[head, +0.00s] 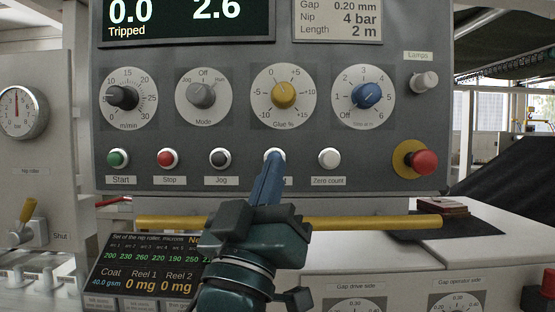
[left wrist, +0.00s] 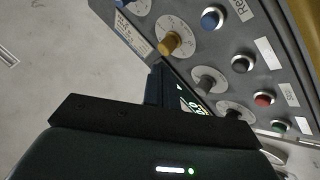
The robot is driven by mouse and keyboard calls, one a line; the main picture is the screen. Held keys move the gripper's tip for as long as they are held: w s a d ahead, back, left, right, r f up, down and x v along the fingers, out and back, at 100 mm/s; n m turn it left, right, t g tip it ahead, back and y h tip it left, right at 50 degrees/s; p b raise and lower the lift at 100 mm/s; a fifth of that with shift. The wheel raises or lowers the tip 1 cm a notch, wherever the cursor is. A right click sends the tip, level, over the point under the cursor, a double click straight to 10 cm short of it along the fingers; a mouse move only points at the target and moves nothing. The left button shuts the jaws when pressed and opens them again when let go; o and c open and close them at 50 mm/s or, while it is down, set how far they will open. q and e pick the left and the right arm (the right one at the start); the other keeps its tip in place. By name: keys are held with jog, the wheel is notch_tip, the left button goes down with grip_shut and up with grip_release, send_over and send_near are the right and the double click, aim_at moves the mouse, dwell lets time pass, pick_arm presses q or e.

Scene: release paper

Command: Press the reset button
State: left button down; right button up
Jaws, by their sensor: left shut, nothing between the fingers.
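The blue reset button (left wrist: 212,18) shows at the top of the left wrist view, beside a label (left wrist: 242,9) that begins "Re". In the head view its pale rim (head: 274,152) shows just above my fingertips, between the Jog button and the Zero count button. My left gripper (head: 273,162) is shut and empty, its blue fingers pointing at the panel in front of the button. The fingers hide most of the button and its label there. I cannot tell whether the tips touch it. My right gripper is in neither view.
The same row holds the green Start (head: 118,158), red Stop (head: 168,158), dark Jog (head: 219,158) and white Zero count (head: 329,158) buttons. Knobs, including the yellow Glue knob (head: 284,95), sit above. A red emergency button (head: 424,162) is at right. A yellow bar (head: 370,222) runs below.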

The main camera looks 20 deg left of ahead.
pick_arm(q)
jog(key=w+a, duration=0.2)
jog(key=w, duration=0.6)
jog(key=shift+w+a, duration=0.25)
dwell(2.1)
jog(key=shift+w+a, duration=0.1)
jog(key=shift+w, duration=0.25)
jog(key=shift+w+a+p, duration=0.15)
jog(key=shift+w+p, duration=0.15)
jog(key=shift+w, duration=0.15)
dwell(0.6)
dwell(0.4)
jog(key=shift+s+d, duration=0.25)
jog(key=shift+s, duration=0.55)
jog(key=shift+s+d, duration=0.25)
jog(key=shift+s, duration=0.55)
jog(key=shift+s+d, duration=0.2)
jog(key=shift+s, duration=0.6)
jog(key=shift+s+d, duration=0.25)
jog(key=shift+s, duration=0.55)
